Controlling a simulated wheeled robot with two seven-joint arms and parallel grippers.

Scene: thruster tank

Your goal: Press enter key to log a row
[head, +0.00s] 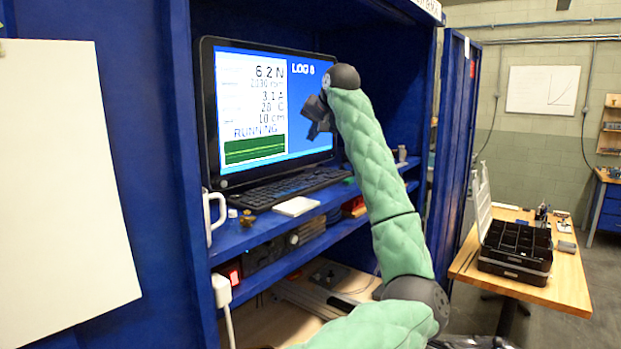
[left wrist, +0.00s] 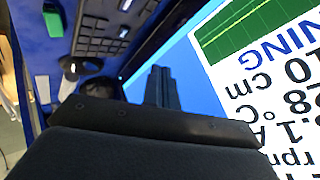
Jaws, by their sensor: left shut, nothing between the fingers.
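The black monitor (head: 305,110) is lit and reads "LOG 8", "RUNNING" and several readings beside a green trace. The black keyboard (head: 290,188) lies on the blue shelf below it. I cannot read the enter key. My left gripper (head: 315,116) is in front of the screen, above the keyboard and apart from it. Its shut, empty fingers show in the left wrist view (left wrist: 160,90). My right gripper is not in view.
A white mug (head: 214,215) and a white pad (head: 296,206) stand along the front of the blue shelf (head: 240,238). Blue cabinet walls close in the sides. A wooden table (head: 565,285) with a black organiser box (head: 515,250) stands to the right.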

